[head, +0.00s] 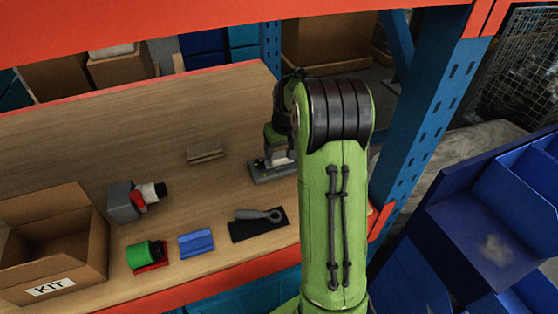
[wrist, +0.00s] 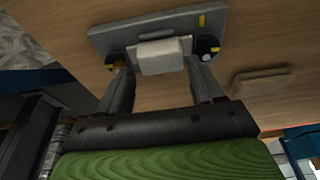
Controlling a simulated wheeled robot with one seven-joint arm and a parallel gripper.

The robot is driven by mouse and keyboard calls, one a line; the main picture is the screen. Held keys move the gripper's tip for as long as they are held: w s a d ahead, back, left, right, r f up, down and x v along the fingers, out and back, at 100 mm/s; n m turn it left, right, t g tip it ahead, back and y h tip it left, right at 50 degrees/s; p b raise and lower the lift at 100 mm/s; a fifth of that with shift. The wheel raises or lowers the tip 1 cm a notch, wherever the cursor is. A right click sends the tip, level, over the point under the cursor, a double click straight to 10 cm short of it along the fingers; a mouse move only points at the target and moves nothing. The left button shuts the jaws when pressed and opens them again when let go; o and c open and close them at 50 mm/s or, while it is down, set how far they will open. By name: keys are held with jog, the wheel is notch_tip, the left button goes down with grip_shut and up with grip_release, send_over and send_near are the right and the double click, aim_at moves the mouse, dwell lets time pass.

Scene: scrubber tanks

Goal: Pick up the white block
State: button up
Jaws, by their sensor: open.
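The white block (wrist: 162,56) shows in the wrist view in front of a grey plate (wrist: 150,24) with yellow marks and dark round fittings. It lies between the two fingers of my gripper (wrist: 161,68), which are spread apart with visible room on each side. In the head view, my gripper (head: 274,153) is low over the grey plate (head: 272,176) at the right of the wooden shelf. The block is small and partly hidden there by my arm. I cannot tell how the block is seated on the plate.
A tan block (head: 205,152) lies left of the plate. A grey device with a red part (head: 128,200), a green roll (head: 143,255), a blue block (head: 196,242), a dark mat (head: 252,230) and the KIT box (head: 92,262) are nearer. A blue upright (head: 420,120) stands right.

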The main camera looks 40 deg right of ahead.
aim_at(279, 156)
jog(key=x, duration=0.3)
jog(key=shift+w+r, duration=0.1)
jog(key=shift+r, duration=0.1)
jog(key=shift+c, duration=0.7)
jog(key=c, duration=0.7)
notch_tip(279, 156, up, 11)
jog(key=shift+f+p, duration=0.2)
jog(key=shift+p, duration=0.85)
jog(key=shift+r+p, duration=0.7)
jog(key=shift+r, duration=0.05)
